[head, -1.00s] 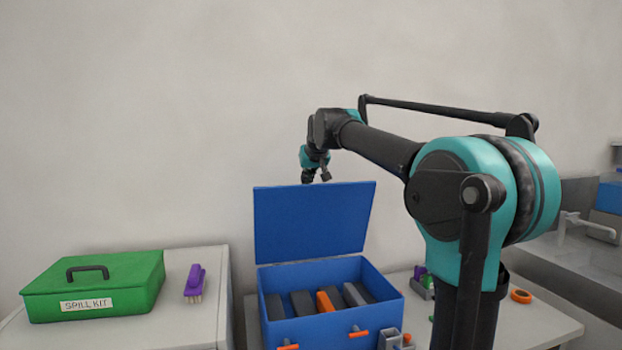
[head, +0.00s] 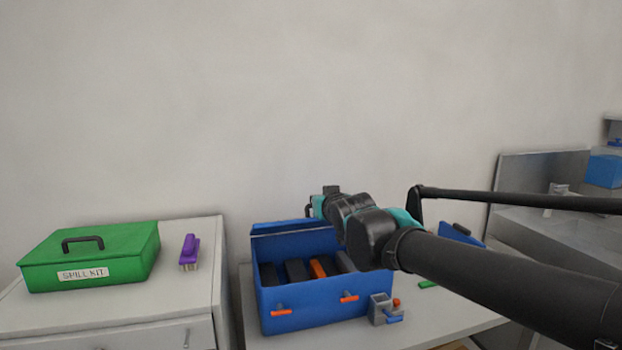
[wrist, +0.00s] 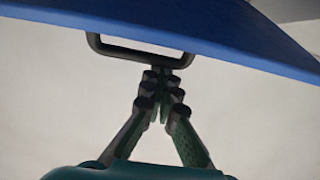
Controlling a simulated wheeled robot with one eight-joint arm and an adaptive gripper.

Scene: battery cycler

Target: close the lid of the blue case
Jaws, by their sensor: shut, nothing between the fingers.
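The blue case (head: 310,302) stands on the right-hand surface, with dark blocks and an orange block (head: 318,267) visible inside. Its lid (head: 285,228) is seen almost edge-on at the back; I cannot tell its exact tilt. The lid (wrist: 240,35) also fills the top of the wrist view, with a dark handle (wrist: 140,54) on it. My gripper (wrist: 160,78) is shut and empty, its tips at the handle's bar; whether they touch is unclear. In the head view, my wrist hides the fingertips and the case's right back corner.
A green spill kit (head: 95,257) and a purple brush (head: 189,252) are on the left cabinet (head: 180,290). A small grey holder (head: 380,309) stands by the case's front right corner. A wall (head: 250,100) is behind.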

